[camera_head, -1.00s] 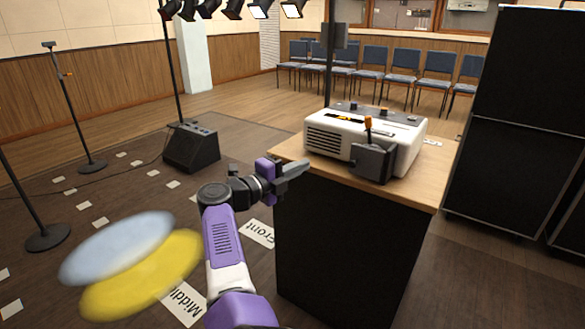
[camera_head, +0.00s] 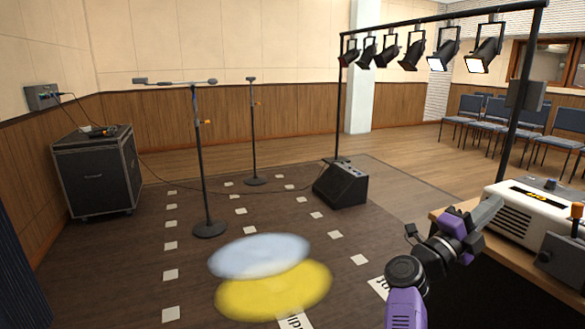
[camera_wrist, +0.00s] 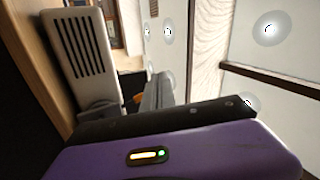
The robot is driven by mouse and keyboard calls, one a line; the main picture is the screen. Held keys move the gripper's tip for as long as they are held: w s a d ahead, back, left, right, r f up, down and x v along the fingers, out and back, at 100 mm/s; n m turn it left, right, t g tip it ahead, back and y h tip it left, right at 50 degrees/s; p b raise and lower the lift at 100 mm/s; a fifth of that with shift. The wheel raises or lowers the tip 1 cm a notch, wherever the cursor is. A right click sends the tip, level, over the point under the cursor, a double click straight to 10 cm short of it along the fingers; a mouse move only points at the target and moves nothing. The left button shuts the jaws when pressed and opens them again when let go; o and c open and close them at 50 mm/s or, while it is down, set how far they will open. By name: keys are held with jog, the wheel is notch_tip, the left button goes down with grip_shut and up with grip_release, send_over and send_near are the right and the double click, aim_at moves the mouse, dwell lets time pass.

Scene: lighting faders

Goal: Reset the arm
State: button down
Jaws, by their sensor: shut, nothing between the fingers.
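My gripper (camera_head: 486,213) is shut and empty at the right of the head view, at the end of my purple and grey arm. It is close to the left end of the white lighting console (camera_head: 520,215), which stands on a wooden-topped desk (camera_head: 470,206). I cannot tell from the picture whether they touch.
A blue-white light spot and a yellow one lie overlapping on the dark stage floor. Two microphone stands (camera_head: 209,229), a black wedge speaker (camera_head: 341,185) and a black case (camera_head: 98,175) stand beyond. Spotlights (camera_head: 410,55) hang from a black bar. Blue chairs (camera_head: 487,112) line the back right.

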jog(key=s+a+f+n+t+y, duration=0.5)
jog(key=s+n+y, duration=0.2)
jog(key=s+n, duration=0.15)
jog(key=s+a+f+n+t+y, duration=0.45)
jog(key=s+n+y, duration=0.2)
jog(key=n, duration=0.35)
jog(key=s+a+f+n+t+y, duration=0.5)
jog(key=s+f+n+y, duration=0.1)
jog(key=s+n, duration=0.35)
jog(key=s+a+f+n+g+y, duration=0.1)
jog(key=s+a+f+g, duration=0.2)
jog(key=s, duration=0.6)
jog(key=s+a+f+g, duration=0.2)
jog(key=s+g, duration=0.1)
jog(key=s, duration=0.6)
jog(key=s+a+f+n+g+y, duration=0.1)
jog(key=s+a+f+g, duration=0.2)
jog(key=s, duration=0.6)
notch_tip(320, 180, up, 17)
jog(key=p, duration=1.7)
jog(key=shift+d+r+p, duration=0.2)
jog(key=shift+d+p, duration=0.1)
jog(key=shift+p, duration=0.05)
jog(key=shift+s+t, duration=0.1)
jog(key=shift+t, duration=0.15)
